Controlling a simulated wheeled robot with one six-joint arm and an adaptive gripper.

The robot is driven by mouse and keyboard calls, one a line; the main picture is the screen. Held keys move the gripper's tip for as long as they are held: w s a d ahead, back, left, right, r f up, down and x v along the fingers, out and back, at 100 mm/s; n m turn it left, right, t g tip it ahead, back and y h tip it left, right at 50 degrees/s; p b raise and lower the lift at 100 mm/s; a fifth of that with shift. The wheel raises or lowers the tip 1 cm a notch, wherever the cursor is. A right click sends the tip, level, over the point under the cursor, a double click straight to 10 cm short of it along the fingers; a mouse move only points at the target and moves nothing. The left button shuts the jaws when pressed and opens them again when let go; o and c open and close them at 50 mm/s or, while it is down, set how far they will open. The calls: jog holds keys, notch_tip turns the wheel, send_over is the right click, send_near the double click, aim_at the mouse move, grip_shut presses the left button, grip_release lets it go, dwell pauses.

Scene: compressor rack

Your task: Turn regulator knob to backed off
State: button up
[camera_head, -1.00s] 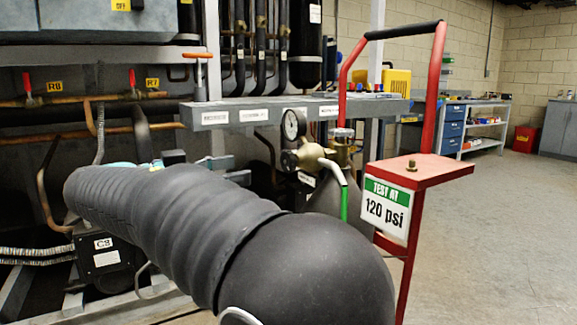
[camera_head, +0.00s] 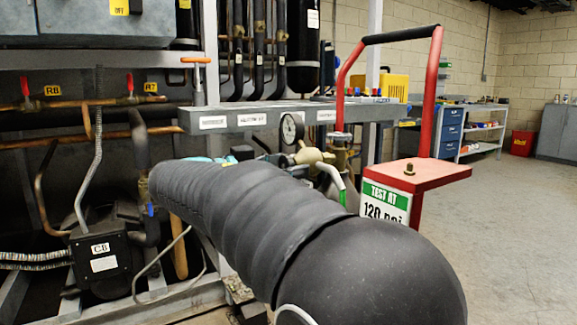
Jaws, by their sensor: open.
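The brass regulator (camera_head: 310,156) with its round gauge (camera_head: 291,128) shows just past my dark, ribbed arm, below the grey shelf. I cannot make out its knob; my arm covers the lower and left part of that area. The cylinder valve (camera_head: 341,137) stands to the right of the regulator, and a hose with a green end (camera_head: 337,180) curves down in front. The far end of my arm is up near the regulator on its left.
A grey shelf (camera_head: 250,118) runs above the regulator. A red cart frame (camera_head: 432,95) with a red plate (camera_head: 420,175) and a "TEST AT 120 psi" sign (camera_head: 383,197) stands at right. Pipes and a compressor (camera_head: 102,262) are at left. Open floor (camera_head: 520,230) lies at right.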

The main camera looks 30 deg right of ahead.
jog(key=c, duration=1.2)
